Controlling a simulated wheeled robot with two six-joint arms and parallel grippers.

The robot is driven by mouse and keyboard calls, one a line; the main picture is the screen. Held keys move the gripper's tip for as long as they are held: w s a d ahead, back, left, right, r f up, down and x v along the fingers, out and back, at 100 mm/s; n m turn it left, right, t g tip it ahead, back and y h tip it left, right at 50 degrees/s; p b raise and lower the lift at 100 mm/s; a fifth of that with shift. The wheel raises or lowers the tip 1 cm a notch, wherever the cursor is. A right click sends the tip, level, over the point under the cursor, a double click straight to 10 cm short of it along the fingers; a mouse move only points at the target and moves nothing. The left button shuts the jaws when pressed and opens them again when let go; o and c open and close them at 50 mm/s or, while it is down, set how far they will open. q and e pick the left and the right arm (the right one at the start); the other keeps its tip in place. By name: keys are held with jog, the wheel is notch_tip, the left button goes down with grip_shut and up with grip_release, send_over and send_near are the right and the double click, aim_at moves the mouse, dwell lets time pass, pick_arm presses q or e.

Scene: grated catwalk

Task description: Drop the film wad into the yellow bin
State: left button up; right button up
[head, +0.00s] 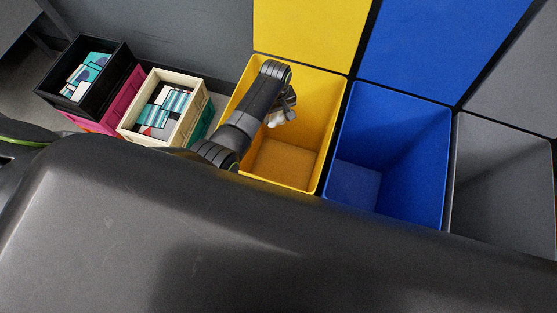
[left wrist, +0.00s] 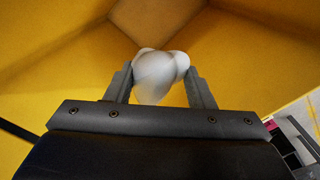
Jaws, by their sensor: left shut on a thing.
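The yellow bin (head: 321,133) stands open in the middle of the head view, with a yellow panel behind it. My left arm reaches over its left part. My left gripper (head: 284,108) is above the bin's opening and shut on the film wad (head: 275,120), a whitish crumpled lump. In the left wrist view the film wad (left wrist: 158,74) sits between the two fingers of my left gripper (left wrist: 160,86), with the bin's yellow walls (left wrist: 60,72) all around behind it. My right gripper is not in view.
A blue bin (head: 350,186) and a grey bin (head: 500,190) stand open to the right. At left are a black crate (head: 118,75) and a cream crate (head: 193,122), each holding patterned items and sitting on another crate. My own dark body fills the front.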

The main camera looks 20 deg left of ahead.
pick_arm(q)
jog(key=o, duration=1)
jog(key=shift+r, duration=0.1)
notch_tip(320, 180, up, 17)
jog(key=p, duration=0.1)
jog(key=shift+r, duration=0.15)
